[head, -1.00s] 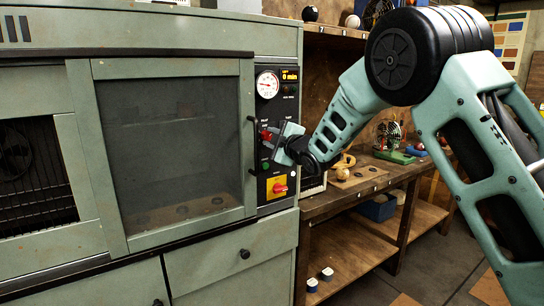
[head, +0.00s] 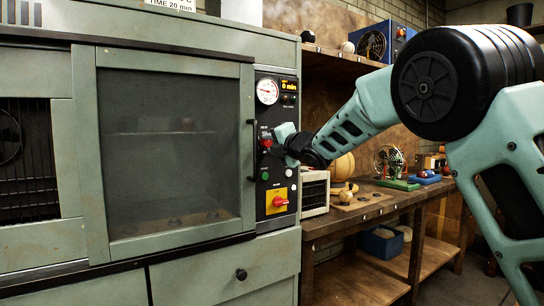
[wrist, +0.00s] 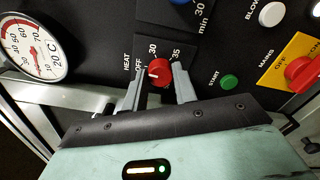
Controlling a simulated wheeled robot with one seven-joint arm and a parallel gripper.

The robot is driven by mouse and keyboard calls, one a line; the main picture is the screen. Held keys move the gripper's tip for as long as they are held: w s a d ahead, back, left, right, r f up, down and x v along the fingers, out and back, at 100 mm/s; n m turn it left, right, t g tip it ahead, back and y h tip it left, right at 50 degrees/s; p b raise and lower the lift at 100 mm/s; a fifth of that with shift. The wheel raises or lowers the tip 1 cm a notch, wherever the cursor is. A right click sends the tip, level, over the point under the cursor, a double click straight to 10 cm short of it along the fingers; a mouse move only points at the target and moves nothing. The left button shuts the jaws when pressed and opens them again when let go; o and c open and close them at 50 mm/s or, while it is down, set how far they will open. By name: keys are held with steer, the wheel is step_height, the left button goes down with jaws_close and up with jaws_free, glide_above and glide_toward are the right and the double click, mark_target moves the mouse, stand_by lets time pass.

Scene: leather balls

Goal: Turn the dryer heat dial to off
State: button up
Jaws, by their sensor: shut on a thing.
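The heat dial is a red knob (wrist: 159,71) on the dryer's black control panel (head: 261,120), marked HEAT, OFF, 30 and 35 in the wrist view. My gripper (wrist: 158,84) is shut on this knob, one grey finger on each side of it. A short white mark shows on the knob's lower left, but I cannot tell exactly which setting it points to. In the head view the red knob (head: 266,142) shows just left of my gripper (head: 274,140), whose fingers are hard to make out there.
A round temperature gauge (head: 267,91) is above the knob. A green START button (wrist: 229,82) and a red MAINS switch on a yellow plate (head: 279,201) are close by. The dryer door handle (head: 252,150) stands out left of the panel. A workbench (head: 350,211) is at right.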

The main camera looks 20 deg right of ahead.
steer(key=shift+f+n+b, duration=0.15)
steer(key=shift+n+b, duration=0.35)
steer(key=o, duration=1)
steer(key=b+v, duration=0.3)
steer(key=v, duration=1.4)
steer(key=shift+s, duration=0.2)
